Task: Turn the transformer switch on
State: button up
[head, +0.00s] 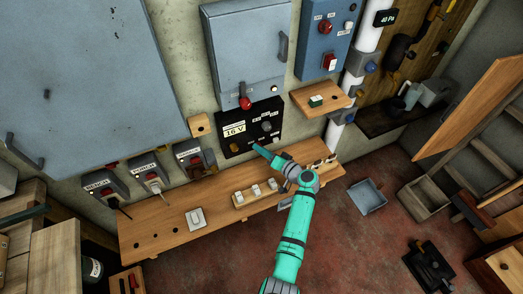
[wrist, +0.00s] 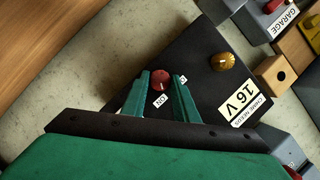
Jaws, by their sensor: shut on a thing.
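The transformer is a black box (head: 275,108) on the wall in the head view, with a white "16 V" label and a small dial. In the wrist view the black box (wrist: 200,40) carries an amber lamp (wrist: 222,61), a "CHIME NEEDS 16 V" label (wrist: 245,98) and a small red knob (wrist: 161,79) with small white labels beside it. My gripper (wrist: 162,82) has its green fingers on both sides of the red knob and is shut on it. In the head view my gripper (head: 258,150) reaches the box's lower edge and hides the knob.
A wooden shelf (head: 170,222) with several white switches runs below the box. Grey switch boxes (head: 146,170) line the wall to the left. A grey cabinet (head: 243,45) hangs above, and a small wooden shelf (head: 334,96) juts out at right. A wooden block (wrist: 272,74) sits beside the box.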

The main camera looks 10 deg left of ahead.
jog(key=shift+f+m+y, duration=0.1)
jog(key=shift+m+y, duration=0.4)
jog(key=shift+m, duration=0.3)
jog(key=o, duration=1.1)
jog(key=shift+c, duration=0.2)
jog(key=v, duration=1.1)
jog(key=shift+a+f, duration=0.1)
